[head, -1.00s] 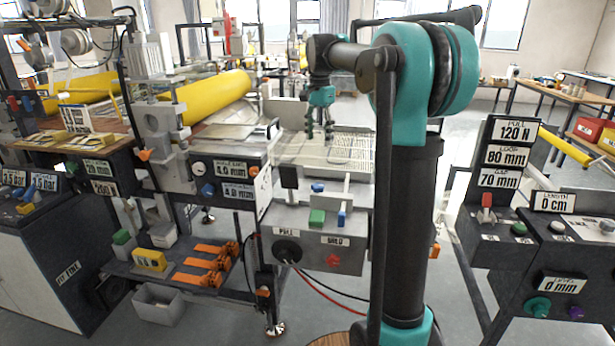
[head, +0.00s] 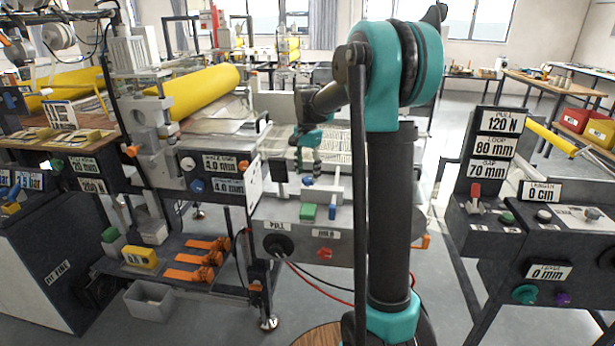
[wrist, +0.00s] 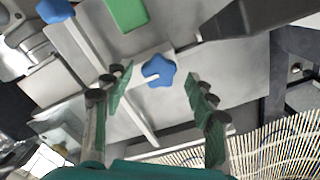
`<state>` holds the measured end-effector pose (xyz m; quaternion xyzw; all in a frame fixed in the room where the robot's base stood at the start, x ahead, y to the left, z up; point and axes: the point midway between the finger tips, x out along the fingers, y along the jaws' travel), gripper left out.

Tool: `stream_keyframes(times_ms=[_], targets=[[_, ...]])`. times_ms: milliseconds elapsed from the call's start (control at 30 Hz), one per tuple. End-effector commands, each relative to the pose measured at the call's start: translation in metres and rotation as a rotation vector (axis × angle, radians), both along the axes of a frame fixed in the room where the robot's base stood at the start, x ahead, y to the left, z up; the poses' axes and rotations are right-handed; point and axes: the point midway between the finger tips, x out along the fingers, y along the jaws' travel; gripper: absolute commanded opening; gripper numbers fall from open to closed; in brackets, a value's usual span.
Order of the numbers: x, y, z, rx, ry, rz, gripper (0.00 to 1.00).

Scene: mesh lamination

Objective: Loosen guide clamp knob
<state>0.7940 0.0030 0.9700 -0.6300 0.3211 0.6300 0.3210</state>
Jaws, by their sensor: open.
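A blue star-shaped knob (wrist: 158,71) sits on the grey metal plate of the guide in the wrist view. My gripper (wrist: 158,82) is open, with a green-padded finger on each side of this knob and visible gaps to both. In the head view my gripper (head: 305,168) points down just above the same blue knob (head: 308,180). A second blue knob (wrist: 55,10) is at the wrist view's upper left; it also shows in the head view (head: 332,212) beside a green block (head: 308,212). The knob's stem is hidden.
An upright light plate (head: 319,190) stands beside the knobs. The pale woven mesh (head: 340,145) lies behind, also at the wrist view's lower right (wrist: 285,150). A dark bar (wrist: 250,18) crosses the wrist view's upper right. A yellow roll (head: 205,90) is at left.

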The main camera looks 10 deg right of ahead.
Motion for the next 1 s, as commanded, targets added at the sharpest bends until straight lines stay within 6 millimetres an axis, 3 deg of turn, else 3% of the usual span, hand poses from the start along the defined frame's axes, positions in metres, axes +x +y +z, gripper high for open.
stream_keyframes(times_ms=[200,500,900,1000], targets=[[0.000,0.000,-0.016,0.000,0.000,0.000,0.57],[0.000,0.000,-0.018,0.000,0.000,0.000,0.57],[0.000,0.000,-0.018,0.000,0.000,0.000,0.07],[0.000,0.000,-0.018,0.000,0.000,0.002,0.07]])
